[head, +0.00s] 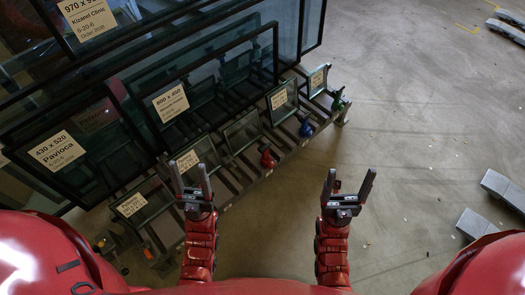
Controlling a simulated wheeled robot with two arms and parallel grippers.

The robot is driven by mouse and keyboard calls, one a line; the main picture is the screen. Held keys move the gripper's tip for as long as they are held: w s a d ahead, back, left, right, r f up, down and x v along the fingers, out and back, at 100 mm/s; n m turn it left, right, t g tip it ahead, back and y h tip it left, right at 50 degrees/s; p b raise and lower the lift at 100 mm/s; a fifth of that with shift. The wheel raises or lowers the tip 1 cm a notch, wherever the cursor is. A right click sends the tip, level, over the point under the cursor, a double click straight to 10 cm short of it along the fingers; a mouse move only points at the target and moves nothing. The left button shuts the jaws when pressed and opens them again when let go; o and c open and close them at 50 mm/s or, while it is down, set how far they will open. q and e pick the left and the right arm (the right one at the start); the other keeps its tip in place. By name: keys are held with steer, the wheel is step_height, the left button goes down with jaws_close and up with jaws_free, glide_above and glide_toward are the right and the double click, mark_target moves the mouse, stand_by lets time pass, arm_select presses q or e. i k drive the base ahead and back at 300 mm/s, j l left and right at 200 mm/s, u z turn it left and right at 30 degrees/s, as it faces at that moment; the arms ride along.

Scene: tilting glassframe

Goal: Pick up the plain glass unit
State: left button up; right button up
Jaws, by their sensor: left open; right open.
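The plain glass unit (243,132) is a small dark-edged pane with no label that I can see. It leans in the front row of the rack, between labelled small panes. My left gripper (188,166) is open, with its fingers pointing up the picture, left of and below the plain unit. It overlaps the lower part of a labelled small pane (206,152) in the picture; I cannot tell whether they touch. My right gripper (351,174) is open and empty over the bare floor, right of the rack. The plain unit's lower edge is at the rack slats.
The floor (420,130) on the right is mostly clear; grey blocks (503,188) lie far right.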

mark_target(240, 136)
steer(key=u, duration=3.35)
steer(key=z, duration=3.1)
steer(key=i+l, duration=0.25)
steer(key=l, duration=0.15)
steer(key=i+l, duration=0.25)
steer(key=i+l+u, duration=0.1)
steer(key=l+u, duration=0.15)
steer(key=u, duration=0.15)
steer(key=i+l+u, duration=0.1)
steer(key=l+u, duration=0.45)
steer(key=u, duration=0.2)
